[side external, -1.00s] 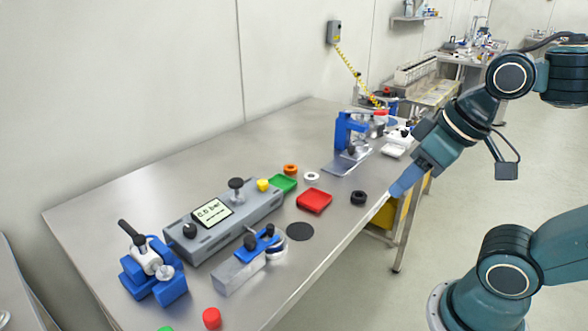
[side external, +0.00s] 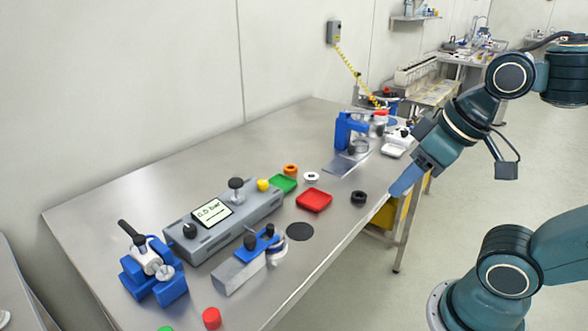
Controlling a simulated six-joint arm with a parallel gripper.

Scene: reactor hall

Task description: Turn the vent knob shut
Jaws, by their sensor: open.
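A long grey unit (side external: 222,237) lies on the steel bench, with a small lit display (side external: 211,213) giving a reading in bar; the digits are too small to be sure of. A black knob (side external: 190,231) is left of the display, a dark knob on a stem (side external: 236,185) is behind it, and a yellow knob (side external: 263,185) is at the far end. I cannot tell which is the vent knob. My gripper (side external: 397,190) is open and empty by the bench's right edge, well right of the unit and apart from the knobs.
A blue clamp device (side external: 152,266) and a grey block with blue clamp (side external: 240,270) flank the unit. The bench's back left is clear.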

